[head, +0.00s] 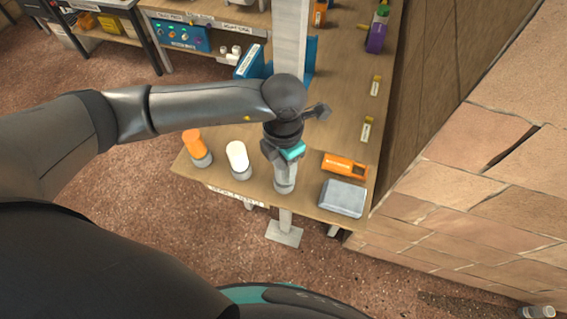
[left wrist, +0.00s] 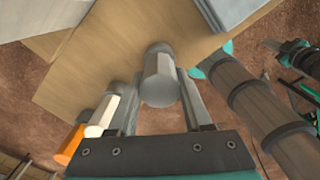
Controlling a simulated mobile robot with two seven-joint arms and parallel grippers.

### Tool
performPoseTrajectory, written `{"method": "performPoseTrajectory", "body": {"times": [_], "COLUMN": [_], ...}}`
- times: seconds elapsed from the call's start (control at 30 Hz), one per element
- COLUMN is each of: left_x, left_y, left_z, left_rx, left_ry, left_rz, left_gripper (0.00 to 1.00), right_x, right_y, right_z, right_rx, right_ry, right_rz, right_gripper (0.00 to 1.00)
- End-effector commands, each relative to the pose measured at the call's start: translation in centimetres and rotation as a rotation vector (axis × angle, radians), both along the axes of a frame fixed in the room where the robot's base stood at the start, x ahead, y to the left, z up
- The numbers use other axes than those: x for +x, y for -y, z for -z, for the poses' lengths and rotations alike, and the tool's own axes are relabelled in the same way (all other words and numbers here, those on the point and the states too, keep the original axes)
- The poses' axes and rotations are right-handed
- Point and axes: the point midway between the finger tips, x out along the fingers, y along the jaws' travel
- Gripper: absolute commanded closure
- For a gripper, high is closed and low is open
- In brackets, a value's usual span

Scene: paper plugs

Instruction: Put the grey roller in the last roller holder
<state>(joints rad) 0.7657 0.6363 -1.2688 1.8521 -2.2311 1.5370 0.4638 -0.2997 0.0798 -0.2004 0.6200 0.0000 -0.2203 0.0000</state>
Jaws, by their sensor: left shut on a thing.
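My left gripper (head: 284,160) is above the front of the wooden table, shut on the grey roller (left wrist: 161,80). In the left wrist view the roller stands between the two fingers, in line with a grey holder (left wrist: 158,48) at its far end. In the head view the grey shape under the gripper (head: 285,181) is partly hidden by it. I cannot tell whether the roller is fully seated. To the left, a white roller (head: 237,155) and an orange roller (head: 193,141) stand upright in grey holders (head: 242,174) (head: 202,160). My right gripper is not in view.
An orange tool (head: 345,165) and a grey box (head: 342,198) lie just right of the gripper on the wooden table (head: 330,140). A pale post (head: 290,40) rises behind it, beside blue binders (head: 249,62). A stone wall (head: 480,170) is at the right.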

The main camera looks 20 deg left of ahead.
Motion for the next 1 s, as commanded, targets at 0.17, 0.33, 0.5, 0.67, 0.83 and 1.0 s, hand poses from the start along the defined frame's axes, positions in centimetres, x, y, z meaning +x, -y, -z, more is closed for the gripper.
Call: {"method": "performPoseTrajectory", "body": {"times": [0.17,0.33,0.5,0.67,0.83,1.0], "left_x": [0.02,0.03,0.01,0.01,0.00,0.05], "left_y": [0.04,0.03,0.02,0.02,0.01,0.02], "left_z": [0.05,0.37,0.32,0.31,0.31,-0.27], "left_rx": [-0.001,-0.001,0.000,0.000,0.000,-0.001], "left_ry": [0.001,0.001,0.000,0.000,0.000,0.001], "left_rz": [0.001,0.000,0.000,0.000,0.000,0.000], "left_gripper": [1.00,1.00,0.35,0.21,0.21,0.21], "right_x": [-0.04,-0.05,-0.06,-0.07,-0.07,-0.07], "right_y": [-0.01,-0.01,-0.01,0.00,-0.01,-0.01], "right_z": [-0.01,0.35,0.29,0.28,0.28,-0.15], "right_rx": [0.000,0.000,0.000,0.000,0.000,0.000], "right_ry": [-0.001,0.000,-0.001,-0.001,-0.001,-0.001], "right_rz": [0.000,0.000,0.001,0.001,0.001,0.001], "right_gripper": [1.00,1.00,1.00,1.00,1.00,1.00]}}
